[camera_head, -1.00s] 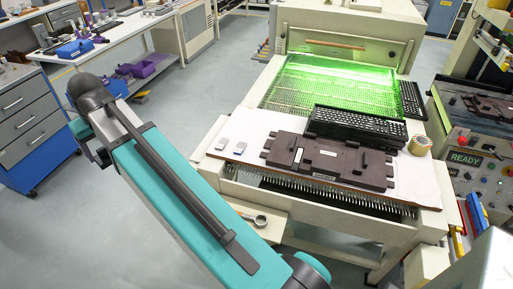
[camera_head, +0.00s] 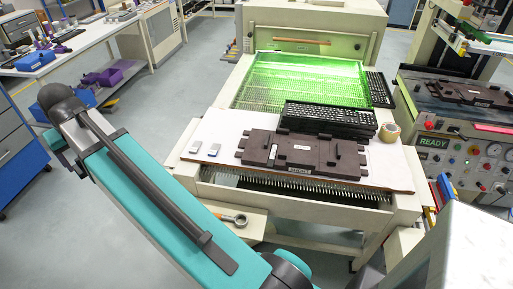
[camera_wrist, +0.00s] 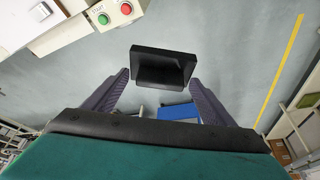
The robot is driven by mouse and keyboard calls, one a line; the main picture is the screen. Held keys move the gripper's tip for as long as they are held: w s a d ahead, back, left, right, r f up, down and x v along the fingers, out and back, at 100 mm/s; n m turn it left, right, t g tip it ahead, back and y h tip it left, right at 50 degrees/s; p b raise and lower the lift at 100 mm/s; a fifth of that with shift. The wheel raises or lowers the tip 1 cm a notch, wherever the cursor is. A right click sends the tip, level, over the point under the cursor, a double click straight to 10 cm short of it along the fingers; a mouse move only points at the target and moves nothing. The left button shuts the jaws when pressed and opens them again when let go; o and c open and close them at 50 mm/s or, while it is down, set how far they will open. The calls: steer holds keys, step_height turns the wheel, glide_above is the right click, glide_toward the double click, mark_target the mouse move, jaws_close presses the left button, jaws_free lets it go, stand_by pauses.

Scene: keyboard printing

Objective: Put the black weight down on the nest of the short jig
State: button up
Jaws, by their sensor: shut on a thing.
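In the wrist view my gripper (camera_wrist: 160,80) is shut on the black weight (camera_wrist: 163,52), a dark block with a recessed face, held between the two fingers above the grey floor. In the head view a dark brown jig (camera_head: 258,152) lies on the white board at the front of the conveyor machine, with a small label and raised parts. A second dark brown jig (camera_head: 468,91) lies on the machine at the right. I cannot tell which one is the short jig. My gripper and the weight do not show in the head view.
Black keyboards (camera_head: 325,115) are stacked behind the near jig. A tape roll (camera_head: 389,132) and two small light blocks (camera_head: 203,148) sit on the board (camera_head: 385,170). The right machine's panel (camera_head: 440,155) reads READY. Floor on the left is open.

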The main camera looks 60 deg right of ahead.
steer(key=s+d+f+m+g+h+b, duration=0.1)
steer(key=s+d+f+m+b, duration=0.15)
steer(key=s+d+m, duration=0.6)
steer(key=s+d+f+m+g+h+b, duration=0.1)
steer(key=s+d+f+g+h, duration=0.15)
steer(key=d, duration=1.05)
steer(key=s+d+f+m+b, duration=0.25)
steer(key=s+d+m, duration=0.3)
steer(key=d, duration=0.55)
steer(key=s+d+f+m+g+b, duration=0.1)
steer(key=s+d+m, duration=0.4)
steer(key=s, duration=0.5)
steer(key=s+d+f+m+g+y+b, duration=0.1)
steer(key=s+d+f+m, duration=0.3)
steer(key=s, duration=0.6)
steer(key=s+d+f+m+g+y+b, duration=0.1)
steer(key=s+d+f+m+g+b, duration=0.1)
steer(key=s+d+m, duration=0.4)
steer(key=shift+s+d+f+g, duration=0.3)
steer(key=shift+s+d+g, duration=0.3)
steer(key=shift+s, duration=2)
steer(key=shift+d+y, duration=0.1)
steer(key=shift+y, duration=0.15)
